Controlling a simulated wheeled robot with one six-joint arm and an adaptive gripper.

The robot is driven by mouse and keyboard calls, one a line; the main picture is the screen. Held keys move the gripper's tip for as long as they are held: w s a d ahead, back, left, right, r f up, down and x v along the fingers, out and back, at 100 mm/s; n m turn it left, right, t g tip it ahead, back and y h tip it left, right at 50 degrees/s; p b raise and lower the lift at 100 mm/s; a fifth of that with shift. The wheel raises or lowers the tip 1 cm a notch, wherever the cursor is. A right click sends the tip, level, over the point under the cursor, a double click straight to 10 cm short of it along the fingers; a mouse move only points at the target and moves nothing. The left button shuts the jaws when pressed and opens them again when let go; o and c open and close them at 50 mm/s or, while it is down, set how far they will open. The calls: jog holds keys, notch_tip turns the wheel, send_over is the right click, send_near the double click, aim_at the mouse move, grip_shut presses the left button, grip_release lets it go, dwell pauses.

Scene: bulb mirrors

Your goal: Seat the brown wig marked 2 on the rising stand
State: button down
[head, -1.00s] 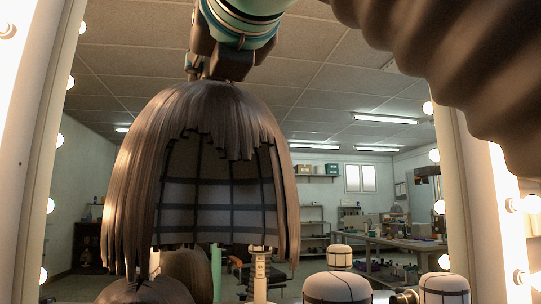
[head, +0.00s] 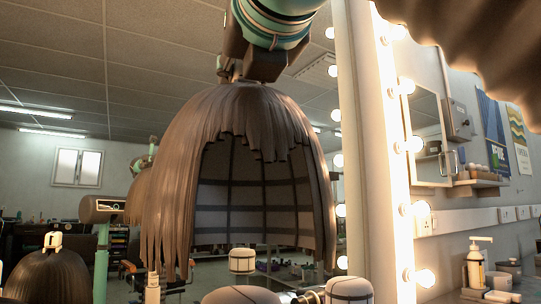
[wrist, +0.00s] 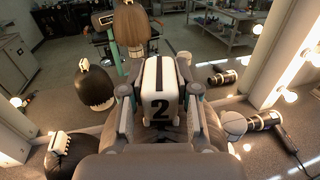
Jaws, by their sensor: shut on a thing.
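The brown wig (head: 178,165) hangs upright in the air below my gripper, its open side showing a pale netted lining. In the wrist view my gripper (wrist: 162,100) is shut on the wig's white top block (wrist: 160,82), which carries a black 2. The fingers sit on both sides of the block. Below the wig's left edge in the head view, a pale post (head: 152,290) shows, apart from it. I cannot tell whether this post belongs to the rising stand. The wig's underside is hidden in the wrist view.
A dark wig (head: 48,276) with a pale top block stands lower left. White head forms (head: 349,290) stand below the held wig. A lit mirror frame (head: 362,150) is at right. In the wrist view, hair dryers (wrist: 262,122) lie on the counter.

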notch_tip(320, 180, down, 14)
jog(key=b, duration=0.9)
jog(key=shift+d+b, duration=0.1)
jog(key=shift+b, duration=0.3)
jog(key=shift+f, duration=0.2)
dwell(0.3)
jog(key=shift+f+b, duration=2.2)
jog(key=shift+f, duration=0.6)
jog(key=c, duration=0.8)
grip_release()
jog(key=shift+o, duration=0.2)
jog(key=shift+r, duration=0.1)
notch_tip(320, 180, up, 7)
jog(key=p, duration=0.8)
